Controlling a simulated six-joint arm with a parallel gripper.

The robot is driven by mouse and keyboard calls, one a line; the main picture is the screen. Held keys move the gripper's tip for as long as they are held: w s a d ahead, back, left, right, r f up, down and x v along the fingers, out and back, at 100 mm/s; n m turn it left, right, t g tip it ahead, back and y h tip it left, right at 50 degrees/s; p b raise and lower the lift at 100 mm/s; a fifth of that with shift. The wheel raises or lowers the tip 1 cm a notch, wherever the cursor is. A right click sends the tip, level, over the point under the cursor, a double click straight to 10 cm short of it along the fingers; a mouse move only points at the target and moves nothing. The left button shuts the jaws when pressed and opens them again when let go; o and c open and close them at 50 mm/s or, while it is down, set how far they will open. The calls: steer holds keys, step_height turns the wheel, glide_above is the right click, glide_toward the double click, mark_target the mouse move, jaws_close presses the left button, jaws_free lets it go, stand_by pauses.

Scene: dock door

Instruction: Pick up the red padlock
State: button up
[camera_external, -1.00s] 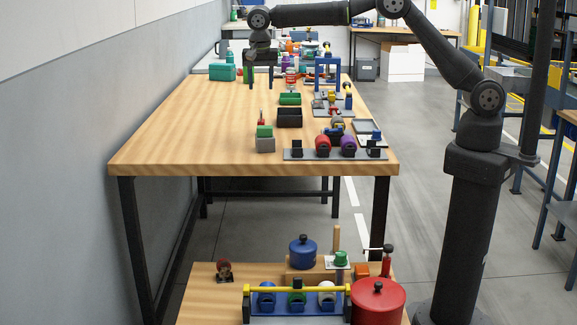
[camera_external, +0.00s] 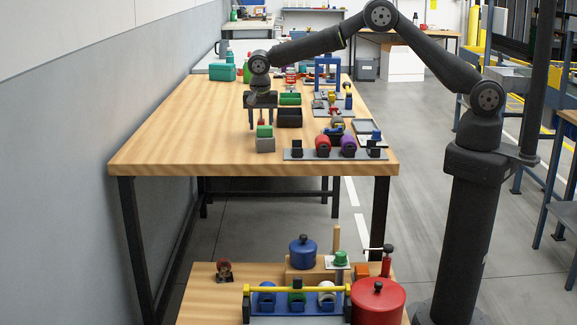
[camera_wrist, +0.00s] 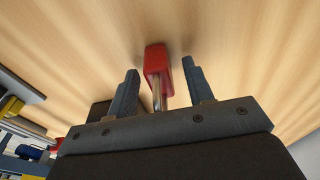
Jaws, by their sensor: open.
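The red padlock (camera_wrist: 157,60) shows in the wrist view with its red body and silver shackle (camera_wrist: 157,94). It lies in line with the gap between my gripper's two fingers, with bare wood visible on both sides of it. In the external view the padlock (camera_external: 262,121) is a small red spot on the table, partly hidden by my gripper (camera_external: 260,125). My gripper is open and points down over it. I cannot tell the exact height of the fingertips. The padlock does not appear to be gripped.
A grey block with a green top (camera_external: 265,139) stands just in front of the padlock. A rack with red and purple items (camera_external: 336,153) is at the front right. The table's left side is clear.

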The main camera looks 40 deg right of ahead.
steer(key=shift+f, duration=0.4)
jaws_close()
steer(key=shift+r, duration=0.2)
